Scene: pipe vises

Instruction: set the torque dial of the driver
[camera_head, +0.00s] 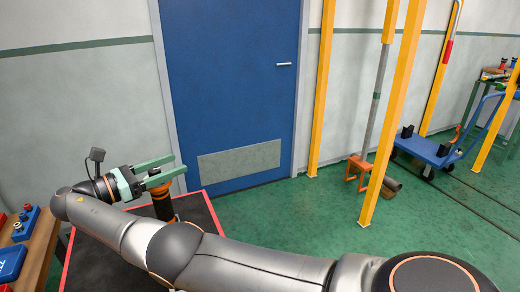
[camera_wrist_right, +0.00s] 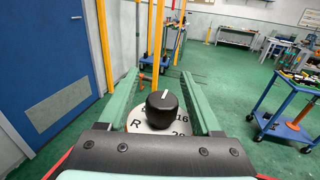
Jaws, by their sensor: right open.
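The driver (camera_head: 163,203) shows in the head view as an orange and black body beneath my right gripper (camera_head: 177,165). In the right wrist view its dial is a black knob (camera_wrist_right: 162,110) on a pale round plate (camera_wrist_right: 138,124). The plate shows an R at left and 16 and 20 at right. A white line on the knob points up the picture, away from my wrist. My right gripper (camera_wrist_right: 160,75) is open, with one green finger on each side of the knob and gaps between. Part of the plate is hidden by the gripper. My left gripper is out of view.
A red-edged dark mat (camera_head: 100,262) lies below the driver. A wooden bench (camera_head: 38,250) with blue and red items stands at left. A blue door (camera_head: 230,85) is behind. Yellow posts (camera_head: 393,110) and a blue cart (camera_head: 425,150) stand at right. Green floor lies open between.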

